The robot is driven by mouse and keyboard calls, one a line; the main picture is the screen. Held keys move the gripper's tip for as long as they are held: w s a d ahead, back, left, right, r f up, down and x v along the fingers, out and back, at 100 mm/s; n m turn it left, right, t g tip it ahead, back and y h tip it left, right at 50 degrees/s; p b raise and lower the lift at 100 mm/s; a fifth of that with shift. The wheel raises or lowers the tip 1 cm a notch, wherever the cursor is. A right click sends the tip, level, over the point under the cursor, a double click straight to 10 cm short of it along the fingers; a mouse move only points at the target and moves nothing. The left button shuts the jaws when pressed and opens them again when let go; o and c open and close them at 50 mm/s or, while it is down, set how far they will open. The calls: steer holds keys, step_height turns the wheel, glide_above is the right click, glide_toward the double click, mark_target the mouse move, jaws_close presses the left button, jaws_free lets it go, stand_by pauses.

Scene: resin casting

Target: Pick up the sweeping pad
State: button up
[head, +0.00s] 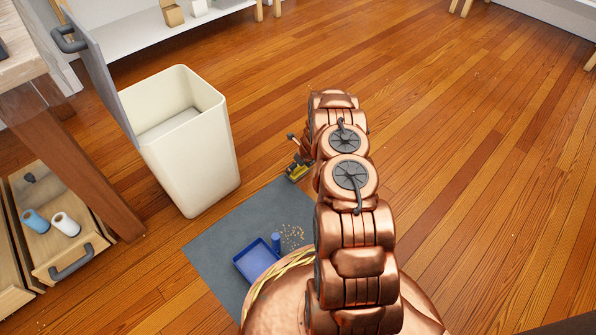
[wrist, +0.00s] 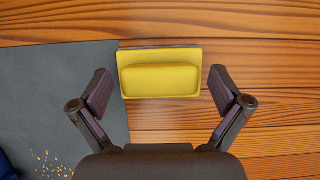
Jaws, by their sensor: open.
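The sweeping pad is a yellow block with a raised grip on a thin darker base. In the wrist view the pad (wrist: 160,75) lies on the wooden floor by the right edge of a grey mat (wrist: 55,95). My gripper (wrist: 161,88) is open, with one finger on each side of the pad and a visible gap to both. In the head view the pad (head: 297,170) is small and partly hidden by my arm. My gripper is mostly hidden behind the arm there.
On the grey mat (head: 215,245) are a blue dustpan (head: 247,263) with an upright handle and scattered crumbs (head: 292,236). A white bin (head: 192,160) stands behind the mat. An open drawer (head: 85,245) with two spools is at left. Floor on the right is clear.

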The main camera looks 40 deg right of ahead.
mark_target(298, 168)
steer(key=c, duration=1.1)
step_height(298, 168, up, 4)
steer(key=p, duration=0.3)
steer(key=shift+s+f+b, duration=0.15)
steer(key=shift+f+b, duration=0.15)
steer(key=shift+b, duration=0.1)
steer(key=shift+s+a+b, duration=0.5)
steer(key=shift+s+b, duration=0.2)
steer(key=shift+b, duration=0.55)
steer(key=s+b, duration=0.1)
steer(key=s+a+b, duration=0.2)
steer(key=b, duration=0.1)
steer(key=shift+s+a+r, duration=0.2)
steer(key=shift+r, duration=0.05)
steer(key=shift+s+a+r+b, duration=0.2)
steer(key=shift+s+a, duration=0.35)
steer(key=shift+s, duration=0.3)
steer(key=shift+s+a+r+b, duration=0.2)
steer(key=shift+s+a, duration=0.3)
steer(key=shift+s, duration=0.3)
steer(key=shift+s+a+r, duration=0.1)
steer(key=shift+s+a, duration=0.45)
steer(key=shift+s, duration=0.3)
steer(key=shift+s+a+r, duration=0.1)
steer(key=shift+s+a, duration=0.45)
steer(key=shift+s, duration=0.25)
steer(key=shift+s+a, duration=0.55)
steer(key=shift+s, duration=0.3)
